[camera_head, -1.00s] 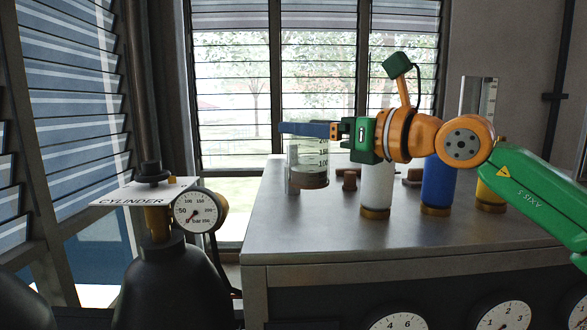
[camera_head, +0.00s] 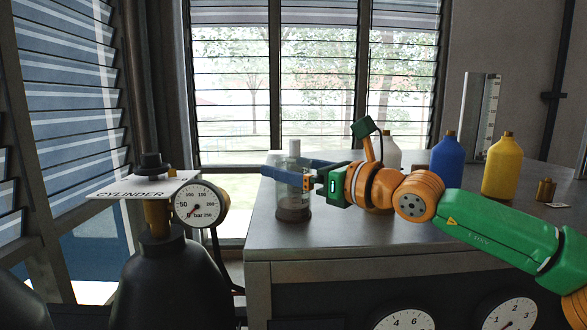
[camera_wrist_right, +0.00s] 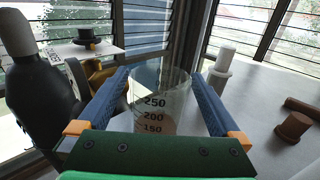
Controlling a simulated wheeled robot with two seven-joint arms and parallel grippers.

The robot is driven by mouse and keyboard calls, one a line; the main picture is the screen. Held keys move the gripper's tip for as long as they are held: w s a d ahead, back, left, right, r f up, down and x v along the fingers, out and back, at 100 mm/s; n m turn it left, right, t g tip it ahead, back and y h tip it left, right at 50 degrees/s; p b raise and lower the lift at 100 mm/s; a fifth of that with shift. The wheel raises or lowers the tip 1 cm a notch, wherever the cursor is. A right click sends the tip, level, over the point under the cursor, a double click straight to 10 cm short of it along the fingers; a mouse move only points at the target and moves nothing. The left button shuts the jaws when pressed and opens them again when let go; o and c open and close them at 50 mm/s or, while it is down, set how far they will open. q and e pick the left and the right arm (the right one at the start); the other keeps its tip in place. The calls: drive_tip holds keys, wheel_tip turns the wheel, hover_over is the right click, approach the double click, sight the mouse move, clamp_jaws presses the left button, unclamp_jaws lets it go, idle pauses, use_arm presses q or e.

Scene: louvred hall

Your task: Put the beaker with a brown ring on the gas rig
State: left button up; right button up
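The clear beaker (camera_head: 293,207) has a brownish band at its lower end and stands upright between the blue fingers of my right gripper (camera_head: 284,174). The right wrist view shows the beaker (camera_wrist_right: 158,100) with black marks 250, 200 and 150, a finger close along each side. My right gripper (camera_wrist_right: 160,85) appears shut on it. I cannot tell whether its base touches the bench. What I take as the gas rig is a dark cylinder (camera_head: 168,285) with a gauge (camera_head: 194,207) and a white plate labelled CYLINDER (camera_head: 115,188), left of the bench. My left gripper is out of view.
The grey bench (camera_head: 340,245) carries a blue bottle (camera_head: 447,162), a yellow bottle (camera_head: 502,168) and a small brass piece (camera_head: 545,191). A white post (camera_wrist_right: 225,62) stands just right of the beaker in the wrist view. A gap separates bench and cylinder.

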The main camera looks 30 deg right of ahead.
drive_tip(key=shift+s+r, duration=0.1)
drive_tip(key=shift+r, duration=0.15)
drive_tip(key=b+v, duration=0.3)
drive_tip(key=v, duration=0.2)
drive_tip(key=b+v, duration=0.4)
drive_tip(key=v, duration=0.2)
drive_tip(key=shift+s+d+f, duration=0.15)
drive_tip(key=shift+s+f, duration=0.05)
drive_tip(key=shift+f, duration=0.05)
drive_tip(key=shift+s+r, duration=0.1)
drive_tip(key=shift+s, duration=0.15)
drive_tip(key=shift+s+d+r, duration=0.1)
